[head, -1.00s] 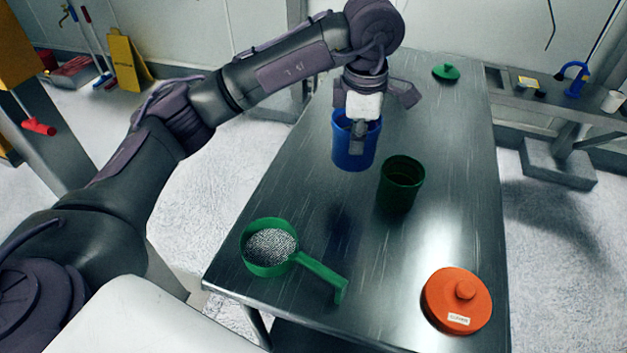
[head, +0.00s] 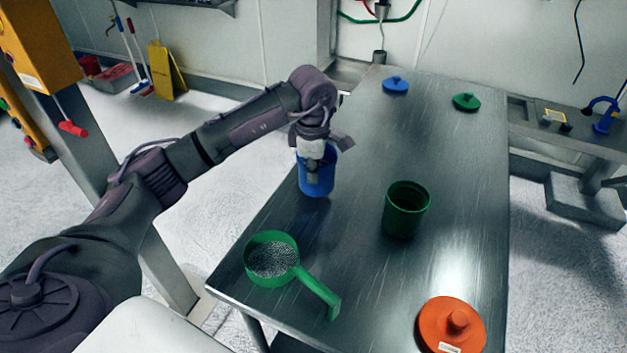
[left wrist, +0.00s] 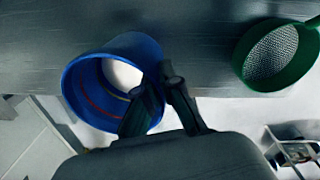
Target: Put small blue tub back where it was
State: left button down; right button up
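The small blue tub (head: 317,181) hangs upright from my left gripper (head: 313,160), over the left edge of the metal table. In the left wrist view the tub (left wrist: 75,90) shows its open mouth, coloured lines on its inner wall and a pale round area at its bottom. My left gripper (left wrist: 162,88) is shut on the tub's rim, one finger inside and one outside. A shadow below the tub suggests it is off the table. My right gripper is not in view.
On the table (head: 350,270) stand a green tub (head: 406,215), a green sifter (head: 272,278) with a handle and an orange lid (head: 450,330). A blue lid (head: 396,86) and a green lid (head: 466,102) lie at the back. The table's middle left is clear.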

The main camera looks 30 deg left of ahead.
aim_at(313, 190)
pick_arm(q)
notch_tip(313, 190, down, 4)
jog(key=shift+r+p, duration=0.2)
jog(key=shift+p, duration=0.3)
jog(key=shift+f, duration=0.1)
jog(key=c, duration=1.7)
grip_release()
jog(key=shift+c, duration=0.2)
jog(key=o, duration=0.4)
jog(key=shift+s, duration=0.1)
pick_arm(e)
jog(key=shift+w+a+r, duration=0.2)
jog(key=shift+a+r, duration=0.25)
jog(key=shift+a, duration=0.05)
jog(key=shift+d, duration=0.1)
